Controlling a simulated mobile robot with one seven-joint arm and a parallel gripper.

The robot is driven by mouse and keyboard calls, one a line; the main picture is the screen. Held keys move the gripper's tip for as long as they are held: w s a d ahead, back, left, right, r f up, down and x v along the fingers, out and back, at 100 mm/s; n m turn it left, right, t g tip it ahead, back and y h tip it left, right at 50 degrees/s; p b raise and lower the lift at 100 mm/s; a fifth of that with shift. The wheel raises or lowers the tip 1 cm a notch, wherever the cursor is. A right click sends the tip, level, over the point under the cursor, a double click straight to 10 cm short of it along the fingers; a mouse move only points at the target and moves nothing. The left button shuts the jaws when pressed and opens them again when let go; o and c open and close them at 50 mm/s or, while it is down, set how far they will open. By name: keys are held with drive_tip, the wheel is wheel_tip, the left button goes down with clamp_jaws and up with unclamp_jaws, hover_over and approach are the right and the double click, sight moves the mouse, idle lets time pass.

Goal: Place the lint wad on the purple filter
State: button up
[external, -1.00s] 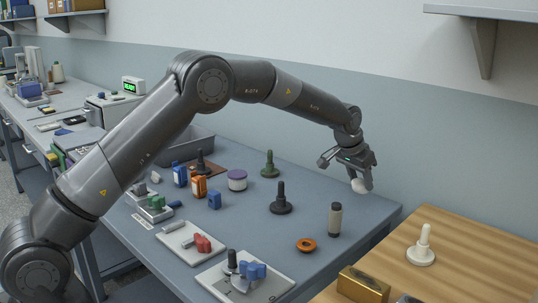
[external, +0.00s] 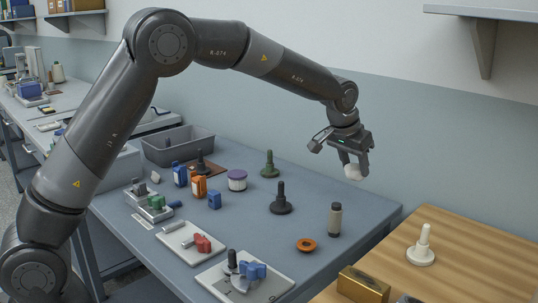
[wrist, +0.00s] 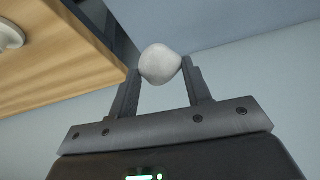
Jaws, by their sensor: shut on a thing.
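The lint wad (external: 353,172) is a small whitish lump, held up in the air above the right back part of the blue-grey table. My gripper (external: 354,166) is shut on it. In the wrist view, the lint wad (wrist: 160,64) sits between the two fingertips of my gripper (wrist: 160,72). The purple filter (external: 237,175) is a short white cylinder with a purple top, standing on the table to the left of my gripper, well apart from it.
A green peg stand (external: 270,166) and a black one (external: 281,203) stand between the filter and my gripper. A dark-topped cylinder (external: 335,219) and an orange ring (external: 306,245) are at the right. A grey bin (external: 180,151) and blue and orange blocks are left.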

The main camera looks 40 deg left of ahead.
drive_tip(key=s+a+r+n+y, duration=0.1)
drive_tip(key=s+a, duration=0.2)
drive_tip(key=a, duration=0.4)
drive_tip(key=s+a+r+n, duration=0.2)
drive_tip(key=a, duration=0.5)
drive_tip(key=n+y, duration=0.1)
drive_tip(key=n, duration=0.1)
hover_over(239, 172)
drive_tip(key=s+d, duration=0.1)
drive_tip(key=s, duration=0.1)
wheel_tip(239, 172, down, 6)
drive_tip(key=shift+w+r, duration=0.15)
drive_tip(key=shift+w+a+f, duration=0.1)
drive_tip(key=shift+a+f, duration=0.2)
drive_tip(key=shift+f, duration=1.9)
drive_tip(key=shift+f, duration=0.2)
drive_tip(key=o, duration=0.9)
drive_tip(key=shift+o, duration=0.2)
